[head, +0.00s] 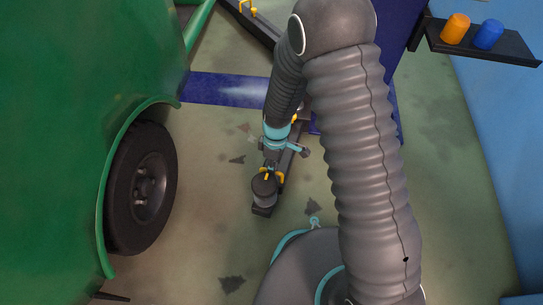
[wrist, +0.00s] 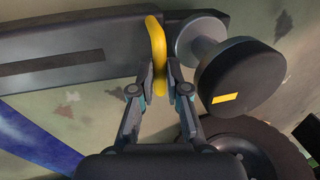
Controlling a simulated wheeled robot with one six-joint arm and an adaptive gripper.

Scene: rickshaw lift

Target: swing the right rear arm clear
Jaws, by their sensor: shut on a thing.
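The dark lift arm (head: 285,172) runs low over the floor, from near the blue post toward the front, between the green vehicle and my own base. A round dark pad (head: 265,187) stands at its near end. In the wrist view the pad (wrist: 240,80) shows a yellow mark, and the lift arm (wrist: 70,55) crosses the top. My gripper (wrist: 160,72) is shut on the yellow handle (wrist: 156,45) of this arm, beside the pad. In the head view my gripper (head: 271,165) reaches down onto the handle; its fingertips are partly hidden.
A green vehicle (head: 70,120) with a black wheel (head: 142,187) stands left of the lift arm, with floor between. A blue beam (head: 225,89) crosses behind. A blue post (head: 393,75) and a shelf (head: 490,47) are at right. Another lift arm (head: 255,27) lies farther back.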

